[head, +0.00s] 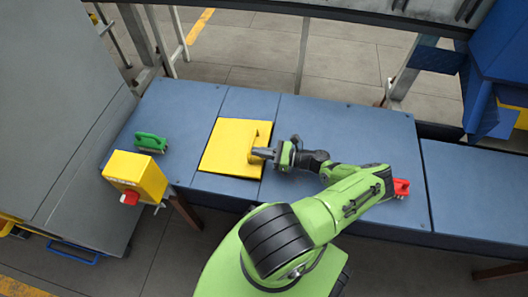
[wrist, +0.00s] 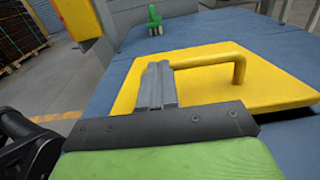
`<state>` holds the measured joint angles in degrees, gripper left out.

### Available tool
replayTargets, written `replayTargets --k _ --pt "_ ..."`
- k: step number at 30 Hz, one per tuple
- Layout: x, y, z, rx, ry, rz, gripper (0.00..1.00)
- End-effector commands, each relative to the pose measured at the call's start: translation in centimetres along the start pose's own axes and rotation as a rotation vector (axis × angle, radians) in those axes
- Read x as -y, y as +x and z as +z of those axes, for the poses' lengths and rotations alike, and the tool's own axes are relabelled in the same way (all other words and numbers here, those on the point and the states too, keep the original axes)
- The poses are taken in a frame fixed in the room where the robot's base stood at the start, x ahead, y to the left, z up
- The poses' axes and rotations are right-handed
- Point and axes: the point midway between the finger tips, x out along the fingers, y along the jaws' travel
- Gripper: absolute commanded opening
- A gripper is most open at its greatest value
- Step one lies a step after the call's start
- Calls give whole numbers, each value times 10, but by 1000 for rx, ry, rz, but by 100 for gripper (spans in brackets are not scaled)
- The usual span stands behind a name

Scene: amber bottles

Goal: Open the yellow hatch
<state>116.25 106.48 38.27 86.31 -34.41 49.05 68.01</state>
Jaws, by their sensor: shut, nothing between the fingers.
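The yellow hatch (head: 222,148) lies about flat in the blue bench top; I cannot tell whether it is slightly raised. It also fills the middle of the wrist view (wrist: 275,92). Its yellow bar handle (wrist: 215,58) stands up from the panel, and shows near the hatch's right side in the head view (head: 253,143). My gripper (head: 256,153) is at the handle, coming from the right. In the wrist view its fingers (wrist: 156,82) are together with nothing between them, and hide the handle's near-left end. I cannot tell whether they touch the handle.
A green handle (head: 151,142) and a yellow box (head: 138,173) with a red button (head: 130,198) are left of the hatch. A red object (head: 401,187) is right, beside my arm. The blue bench top (head: 350,125) is clear behind my arm. Metal posts stand behind the bench.

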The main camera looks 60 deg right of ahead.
Motion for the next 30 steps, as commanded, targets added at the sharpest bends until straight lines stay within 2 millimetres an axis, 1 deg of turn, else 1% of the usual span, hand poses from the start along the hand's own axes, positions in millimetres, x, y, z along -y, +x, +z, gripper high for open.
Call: replayTargets --k 1,16,30 --pt "0 3 1 5 0 3 0" --pt "1 4 4 -12 0 4 0" --pt "8 3 14 -89 -1 7 0"
